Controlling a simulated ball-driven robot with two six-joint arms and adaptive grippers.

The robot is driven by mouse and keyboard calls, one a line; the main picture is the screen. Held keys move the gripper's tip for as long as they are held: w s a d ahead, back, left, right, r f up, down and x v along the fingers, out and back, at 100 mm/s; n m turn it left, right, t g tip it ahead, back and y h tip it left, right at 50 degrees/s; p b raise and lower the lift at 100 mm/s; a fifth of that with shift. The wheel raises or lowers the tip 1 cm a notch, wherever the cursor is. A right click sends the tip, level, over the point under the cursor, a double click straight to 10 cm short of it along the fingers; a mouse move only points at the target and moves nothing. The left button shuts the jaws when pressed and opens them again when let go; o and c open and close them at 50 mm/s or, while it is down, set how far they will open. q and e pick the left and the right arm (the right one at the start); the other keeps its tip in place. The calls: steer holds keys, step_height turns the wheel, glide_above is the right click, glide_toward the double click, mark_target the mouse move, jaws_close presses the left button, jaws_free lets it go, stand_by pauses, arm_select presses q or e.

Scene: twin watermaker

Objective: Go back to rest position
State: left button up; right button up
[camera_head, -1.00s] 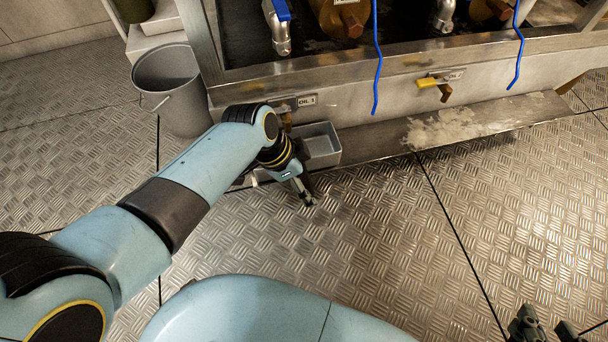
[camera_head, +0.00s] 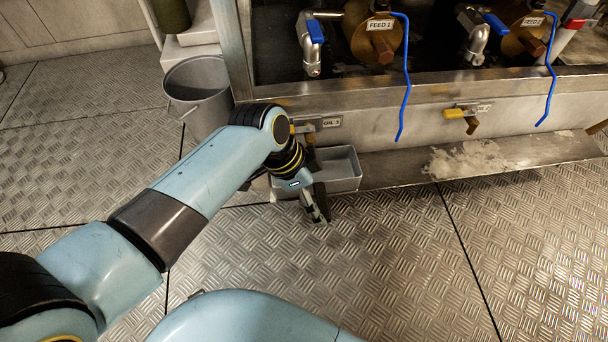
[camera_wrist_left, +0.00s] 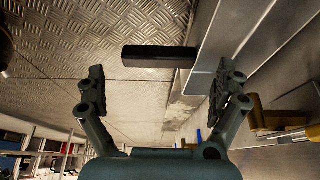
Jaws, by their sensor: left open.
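My left gripper (camera_head: 317,207) hangs low over the floor, just in front of a small grey tray (camera_head: 345,168). In the left wrist view its two fingers (camera_wrist_left: 160,82) are spread wide apart. A dark bar (camera_wrist_left: 158,57), joined to the tray's side (camera_wrist_left: 212,65) as a handle, shows beyond and between the fingertips. The fingers are not closed on it; I cannot tell the exact gap. My left arm stretches from the lower left of the head view and hides part of the tray. My right gripper is not in view.
A grey bucket (camera_head: 199,95) stands left of the machine frame. A yellow-handled valve (camera_head: 461,114) sticks out of the machine's front above a ledge (camera_head: 400,168). Blue hoses (camera_head: 405,85) hang down. The diamond-plate floor (camera_head: 400,260) in front is clear.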

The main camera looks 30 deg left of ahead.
arm_select(q)
steer(key=v, duration=0.7)
steer(key=shift+r, duration=0.2)
